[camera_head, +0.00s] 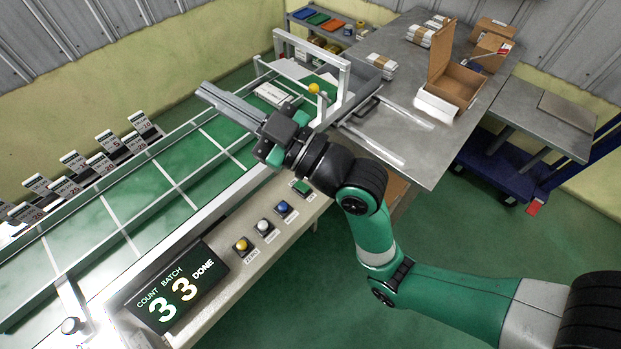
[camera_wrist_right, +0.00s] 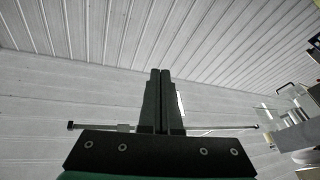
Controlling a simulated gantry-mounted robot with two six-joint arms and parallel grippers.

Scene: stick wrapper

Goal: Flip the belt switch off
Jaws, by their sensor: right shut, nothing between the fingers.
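My right gripper (camera_head: 206,92) reaches over the green conveyor belt (camera_head: 185,170) and points toward the back wall. In the right wrist view its dark fingers (camera_wrist_right: 161,72) are together, with nothing between them. A row of controls lies on the panel along the belt's near side: a green one (camera_head: 301,187), a blue one (camera_head: 284,208), a white one (camera_head: 264,226) and a yellow one (camera_head: 241,244). Their labels are too small to read well, so I cannot tell which is the belt switch or its position. The gripper is apart from them. My left gripper is not in view.
A round knob (camera_head: 70,325) is at lower left. A frame with a yellow ball-like top (camera_head: 314,88) spans the belt's far end. A metal table (camera_head: 400,110) holds an open carton (camera_head: 456,80) and wrapped bundles.

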